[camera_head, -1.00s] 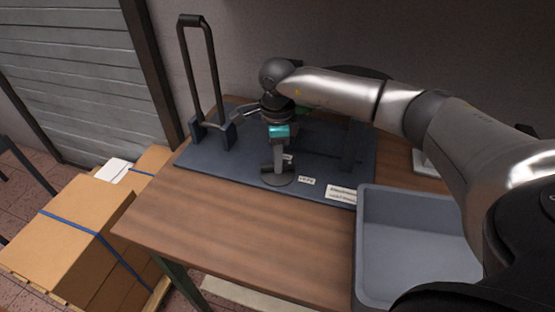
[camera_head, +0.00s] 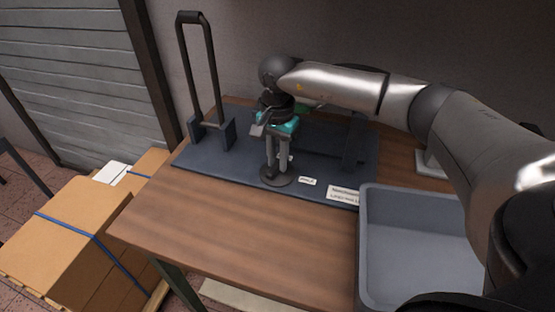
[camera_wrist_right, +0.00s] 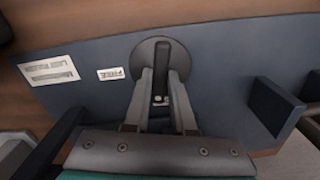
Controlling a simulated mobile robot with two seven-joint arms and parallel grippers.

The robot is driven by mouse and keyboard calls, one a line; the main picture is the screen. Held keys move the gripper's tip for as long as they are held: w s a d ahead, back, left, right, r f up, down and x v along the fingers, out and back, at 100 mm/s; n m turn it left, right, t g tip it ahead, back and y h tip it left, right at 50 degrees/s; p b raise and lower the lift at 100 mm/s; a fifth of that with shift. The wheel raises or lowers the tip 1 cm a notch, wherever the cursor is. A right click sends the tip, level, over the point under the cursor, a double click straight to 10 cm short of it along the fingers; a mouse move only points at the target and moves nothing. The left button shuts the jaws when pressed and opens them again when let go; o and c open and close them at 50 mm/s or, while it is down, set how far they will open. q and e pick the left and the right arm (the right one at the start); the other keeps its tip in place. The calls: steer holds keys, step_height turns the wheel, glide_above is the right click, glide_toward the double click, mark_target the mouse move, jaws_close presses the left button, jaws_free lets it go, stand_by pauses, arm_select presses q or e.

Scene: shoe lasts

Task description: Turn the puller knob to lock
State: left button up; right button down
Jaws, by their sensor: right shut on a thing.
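The puller knob (camera_head: 276,180) is a dark round disc with a raised bar, set at the front of the dark base plate (camera_head: 205,167). It also shows in the right wrist view (camera_wrist_right: 163,55), where its bar stands between my fingertips. My right gripper (camera_head: 277,172) comes down on the knob from above and is shut on the bar. In the wrist view its two fingers (camera_wrist_right: 163,74) lie on either side of the bar. A small white label (camera_head: 307,181) sits beside the knob; another is partly hidden behind the fingers. My left gripper is not in view.
A tall black looped handle (camera_head: 204,70) stands on the plate's left. A dark upright block (camera_head: 354,150) stands to the right. A grey bin (camera_head: 405,202) is at the table's front right. The wooden table front (camera_head: 220,225) is clear. Cardboard boxes (camera_head: 62,240) stand left.

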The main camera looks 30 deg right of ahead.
mark_target(278, 164)
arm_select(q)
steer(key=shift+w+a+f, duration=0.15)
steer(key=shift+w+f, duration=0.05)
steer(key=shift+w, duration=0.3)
arm_select(e)
steer(key=shift+n, duration=1.2)
steer(key=c, duration=1.1)
jaws_free()
steer(key=o, duration=0.4)
steer(key=shift+c, duration=0.2)
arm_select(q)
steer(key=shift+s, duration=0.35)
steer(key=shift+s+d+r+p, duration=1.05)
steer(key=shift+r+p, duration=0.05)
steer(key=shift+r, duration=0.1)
arm_select(e)
step_height(278, 164, up, 15)
steer(key=shift+r, duration=0.15)
